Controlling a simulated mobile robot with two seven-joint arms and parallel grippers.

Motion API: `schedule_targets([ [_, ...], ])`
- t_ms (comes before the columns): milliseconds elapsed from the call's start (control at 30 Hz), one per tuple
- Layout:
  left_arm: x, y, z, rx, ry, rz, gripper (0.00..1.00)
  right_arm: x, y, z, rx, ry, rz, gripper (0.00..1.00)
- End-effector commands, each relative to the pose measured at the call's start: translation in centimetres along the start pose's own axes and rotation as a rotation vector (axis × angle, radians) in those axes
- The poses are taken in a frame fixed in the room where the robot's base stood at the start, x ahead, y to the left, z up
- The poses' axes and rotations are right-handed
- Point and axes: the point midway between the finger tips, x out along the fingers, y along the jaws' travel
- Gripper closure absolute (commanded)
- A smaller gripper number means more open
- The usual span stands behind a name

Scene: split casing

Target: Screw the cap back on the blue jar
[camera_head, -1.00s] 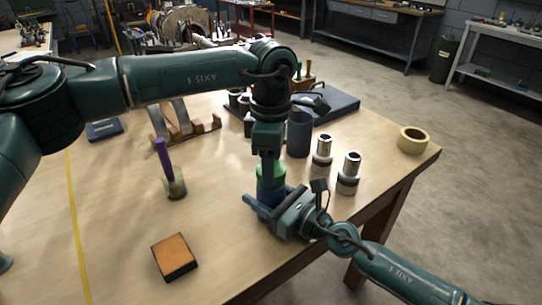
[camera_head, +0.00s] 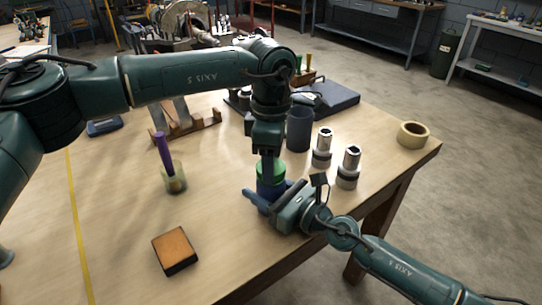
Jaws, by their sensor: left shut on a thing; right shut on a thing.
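The blue jar (camera_head: 264,194) stands on the wooden table, mostly hidden behind my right gripper (camera_head: 268,200), which is shut around its body from the front right. The green cap (camera_head: 271,172) sits at the top of the jar. My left gripper (camera_head: 270,158) points straight down from above and is shut on the cap. The fingertips are small and partly hidden, and I cannot tell how far the cap's thread is engaged.
Two silver-and-black cylinders (camera_head: 348,167) and a dark blue cylinder (camera_head: 299,129) stand right of the jar. A tape roll (camera_head: 412,135) lies near the right corner. A glass with a purple-handled tool (camera_head: 173,178) and an orange-topped block (camera_head: 175,250) are left, with bare table between.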

Motion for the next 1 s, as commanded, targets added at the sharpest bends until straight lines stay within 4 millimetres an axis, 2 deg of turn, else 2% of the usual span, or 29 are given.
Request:
schedule_targets([
  [33,0.14,-0.01,-0.01,0.000,0.000,0.000,0.70,-0.01,0.01,-0.05,0.001,0.001,0.000,0.87],
  [67,0.10,0.00,-0.01,0.000,0.000,0.000,0.70,-0.01,0.01,-0.04,0.001,0.001,0.000,1.00],
  [167,0.09,0.00,-0.01,0.037,0.000,0.000,0.70,-0.01,0.00,-0.05,0.001,0.001,0.000,1.00],
  [267,0.07,0.00,0.02,0.164,-0.002,0.001,0.70,-0.01,0.00,-0.05,0.001,0.001,0.000,1.00],
  [1000,0.08,-0.01,0.02,1.807,0.000,0.007,0.70,-0.02,0.00,-0.08,0.001,0.002,0.000,1.00],
])
